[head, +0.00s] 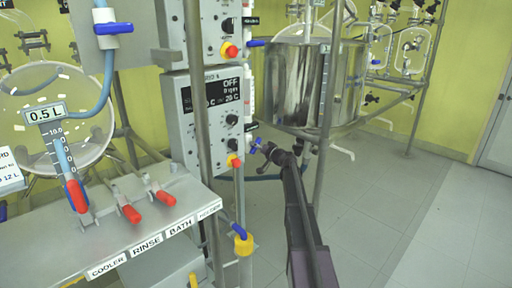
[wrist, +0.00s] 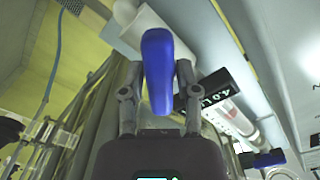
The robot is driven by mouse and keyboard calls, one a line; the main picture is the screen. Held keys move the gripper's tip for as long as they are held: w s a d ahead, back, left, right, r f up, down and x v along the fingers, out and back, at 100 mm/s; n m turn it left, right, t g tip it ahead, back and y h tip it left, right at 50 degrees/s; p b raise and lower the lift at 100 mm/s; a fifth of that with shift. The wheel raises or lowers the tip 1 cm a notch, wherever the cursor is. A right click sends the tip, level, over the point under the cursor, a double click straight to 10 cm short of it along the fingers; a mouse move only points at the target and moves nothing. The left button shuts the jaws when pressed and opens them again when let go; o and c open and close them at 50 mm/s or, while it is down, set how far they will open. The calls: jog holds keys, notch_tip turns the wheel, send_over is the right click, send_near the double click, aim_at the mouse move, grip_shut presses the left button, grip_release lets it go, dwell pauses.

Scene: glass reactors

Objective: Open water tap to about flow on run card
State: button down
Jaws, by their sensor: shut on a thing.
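In the wrist view a blue tap handle (wrist: 157,65) on a white valve body (wrist: 150,30) stands between the two fingers of my gripper (wrist: 157,90), which is shut on it. A label reading 4.0 L (wrist: 207,92) is beside a clear graduated tube (wrist: 235,118). In the head view my gripper (head: 268,150) is at a small blue handle (head: 256,146) beside the control panel, partly hidden by my fingers. A white card (head: 9,170) is cut off at the left edge; only "RD" and "12 L" are readable.
Red-handled valves (head: 162,198) stand on a bench labelled COOLER, RINSE, BATH. A steel vessel (head: 300,85) stands behind my gripper. Upright posts (head: 328,120) are close by. The floor (head: 395,215) at right is clear.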

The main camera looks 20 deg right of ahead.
jog(key=shift+c, duration=2.4)
grip_release()
jog(key=shift+s, duration=0.1)
jog(key=v, duration=1.1)
jog(key=shift+s+d, duration=0.15)
jog(key=shift+s, duration=0.25)
